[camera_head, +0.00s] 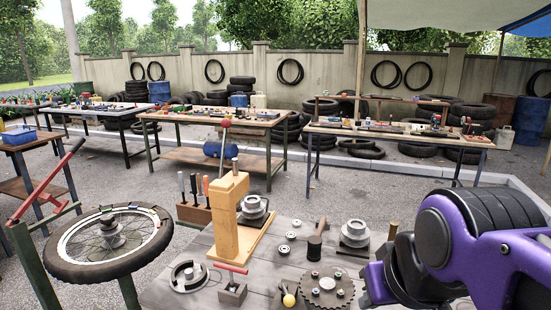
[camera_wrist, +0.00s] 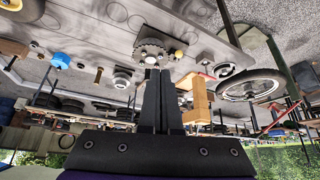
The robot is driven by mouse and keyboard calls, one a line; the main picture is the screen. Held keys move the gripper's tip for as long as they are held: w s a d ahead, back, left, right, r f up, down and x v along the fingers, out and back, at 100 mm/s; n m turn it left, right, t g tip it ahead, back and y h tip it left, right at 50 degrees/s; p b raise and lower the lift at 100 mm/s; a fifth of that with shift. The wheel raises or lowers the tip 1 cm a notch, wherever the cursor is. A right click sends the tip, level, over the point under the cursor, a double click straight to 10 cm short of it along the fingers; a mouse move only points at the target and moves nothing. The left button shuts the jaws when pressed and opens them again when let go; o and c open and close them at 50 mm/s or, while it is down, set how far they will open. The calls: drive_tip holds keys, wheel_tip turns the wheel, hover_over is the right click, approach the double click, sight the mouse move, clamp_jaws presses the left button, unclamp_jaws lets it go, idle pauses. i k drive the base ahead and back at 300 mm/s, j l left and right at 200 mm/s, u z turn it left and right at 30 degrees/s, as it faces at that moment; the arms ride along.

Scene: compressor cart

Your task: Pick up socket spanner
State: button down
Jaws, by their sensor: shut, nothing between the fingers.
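I cannot tell for sure which tool is the socket spanner. A red T-handled tool (camera_head: 231,268) stands in a small grey block on the front bench, and is the likeliest match. In the wrist view, which is upside down, a small red bar (camera_wrist: 207,76) shows beside the wooden stand. My gripper (camera_wrist: 159,72) has its two black fingers together, with nothing between them. In that view the fingertips appear just below the toothed sprocket (camera_wrist: 152,48). In the head view my purple and black arm is at the right, and the fingertips cannot be made out.
The front bench (camera_head: 200,240) also holds a wooden stand (camera_head: 227,215), a tool rack (camera_head: 194,213), a mallet (camera_head: 316,240), a sprocket (camera_head: 327,287) and a yellow knob (camera_head: 289,299). Other benches and tyres are behind.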

sight(232, 288)
drive_tip(key=i+j+z, duration=0.15)
drive_tip(key=j, duration=0.4)
drive_tip(key=i+j+z, duration=0.2)
drive_tip(key=j, duration=0.35)
drive_tip(key=k+j+z, duration=0.2)
drive_tip(key=j, duration=0.25)
drive_tip(key=j+z, duration=0.2)
drive_tip(key=j, duration=0.25)
drive_tip(key=k+l+u, duration=0.1)
drive_tip(key=k+l, duration=0.15)
drive_tip(key=k+l+u, duration=0.2)
drive_tip(key=l, duration=0.2)
drive_tip(key=l+u, duration=0.2)
drive_tip(key=l, duration=0.25)
drive_tip(key=i+j+z, duration=0.1)
drive_tip(key=j, duration=0.25)
drive_tip(key=i+j+z, duration=0.15)
drive_tip(key=i+j, duration=0.15)
drive_tip(key=i+j+z, duration=0.1)
drive_tip(key=j, duration=0.4)
drive_tip(key=i, duration=0.05)
